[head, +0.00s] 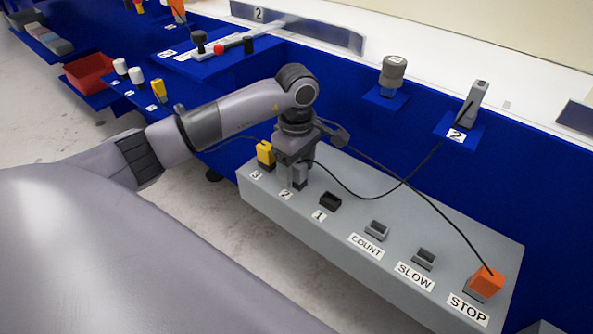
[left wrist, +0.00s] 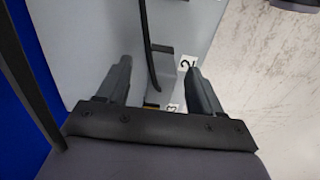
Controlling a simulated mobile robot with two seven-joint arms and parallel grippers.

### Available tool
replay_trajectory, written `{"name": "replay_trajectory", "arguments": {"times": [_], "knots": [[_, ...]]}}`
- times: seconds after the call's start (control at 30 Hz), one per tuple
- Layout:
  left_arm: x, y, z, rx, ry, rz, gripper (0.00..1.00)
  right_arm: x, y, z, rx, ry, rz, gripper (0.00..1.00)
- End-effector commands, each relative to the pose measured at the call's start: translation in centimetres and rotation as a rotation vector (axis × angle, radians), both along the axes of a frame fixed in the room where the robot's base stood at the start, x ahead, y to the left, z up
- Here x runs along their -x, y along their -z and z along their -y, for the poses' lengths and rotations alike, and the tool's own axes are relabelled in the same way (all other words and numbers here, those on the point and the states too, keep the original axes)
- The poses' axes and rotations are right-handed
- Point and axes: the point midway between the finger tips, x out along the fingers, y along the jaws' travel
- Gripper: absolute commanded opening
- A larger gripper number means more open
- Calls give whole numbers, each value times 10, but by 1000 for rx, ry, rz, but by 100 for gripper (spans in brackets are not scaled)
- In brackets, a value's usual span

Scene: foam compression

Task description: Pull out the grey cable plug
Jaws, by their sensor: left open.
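The grey cable plug (head: 300,174) stands in the socket marked 2 on the grey panel box (head: 390,200). Its black cable loops right toward a holder on the blue wall. My left gripper (head: 292,172) is pointed down over the plug and partly hides it. In the left wrist view the plug (left wrist: 161,70) lies between the two open fingers of the left gripper (left wrist: 157,78), with a gap on each side. My right gripper is not in view.
A yellow plug (head: 265,153) sits close beside, in socket 3. Socket 1 (head: 330,200), COUNT (head: 376,231) and SLOW (head: 424,259) are empty. An orange plug (head: 485,282) is in STOP. A second black cable runs from it past my wrist.

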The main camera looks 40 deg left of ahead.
Motion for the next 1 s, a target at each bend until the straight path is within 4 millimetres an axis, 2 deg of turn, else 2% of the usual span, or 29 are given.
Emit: {"name": "replay_trajectory", "arguments": {"times": [0.7,0.77,0.9,0.93,1.0], "knots": [[0,0,0,0,-1,1,66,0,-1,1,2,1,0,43],[0,0,0,0,-1,1,50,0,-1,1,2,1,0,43],[0,0,0,0,-1,0,4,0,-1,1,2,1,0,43],[0,0,0,0,-1,0,0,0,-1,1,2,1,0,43],[0,0,0,0,-1,0,0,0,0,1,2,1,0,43]]}}
